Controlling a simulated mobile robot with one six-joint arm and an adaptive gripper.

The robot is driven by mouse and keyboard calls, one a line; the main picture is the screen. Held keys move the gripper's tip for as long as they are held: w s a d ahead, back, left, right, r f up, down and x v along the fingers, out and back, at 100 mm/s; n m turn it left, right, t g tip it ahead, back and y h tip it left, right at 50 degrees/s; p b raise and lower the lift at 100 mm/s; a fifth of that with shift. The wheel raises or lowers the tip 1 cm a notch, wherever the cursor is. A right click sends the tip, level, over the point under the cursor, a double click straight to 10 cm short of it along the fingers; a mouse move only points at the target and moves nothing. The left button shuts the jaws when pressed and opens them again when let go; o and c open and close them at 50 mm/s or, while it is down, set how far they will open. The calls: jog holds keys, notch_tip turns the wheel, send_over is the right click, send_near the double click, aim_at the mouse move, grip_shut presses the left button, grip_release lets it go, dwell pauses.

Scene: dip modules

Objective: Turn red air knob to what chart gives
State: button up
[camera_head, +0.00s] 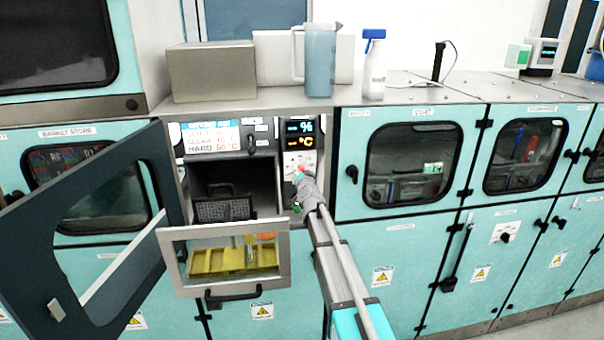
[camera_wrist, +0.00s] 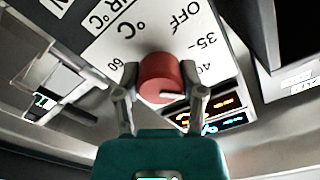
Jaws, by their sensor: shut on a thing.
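The red air knob (camera_wrist: 160,78) fills the middle of the wrist view, on a white dial plate (camera_wrist: 135,38). The plate reads OFF, 35, 40 and 60 around the knob, with °C marks. I cannot make out a pointer on the knob. My gripper (camera_wrist: 160,97) is shut on the knob, one finger on each side. In the head view my gripper (camera_head: 302,176) reaches the panel under the display and hides most of the knob. The chart (camera_head: 212,138) hangs left of the display, with black words and red temperatures. Its bottom line seems to read HARD 60 °C; other rows are unclear.
The display (camera_head: 300,134) shows % and °C lines. Below the chart is an open chamber with a dark basket (camera_head: 224,209). An open dark door (camera_head: 95,225) and a framed window flap (camera_head: 228,289) project in front. A jug (camera_head: 320,62) and spray bottle (camera_head: 374,70) stand above.

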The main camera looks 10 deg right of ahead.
jog(key=shift+w, duration=0.1)
dwell(0.3)
jog(key=o, duration=1.1)
jog(key=shift+o, duration=0.2)
jog(key=s, duration=1.2)
jog(key=shift+s, duration=0.1)
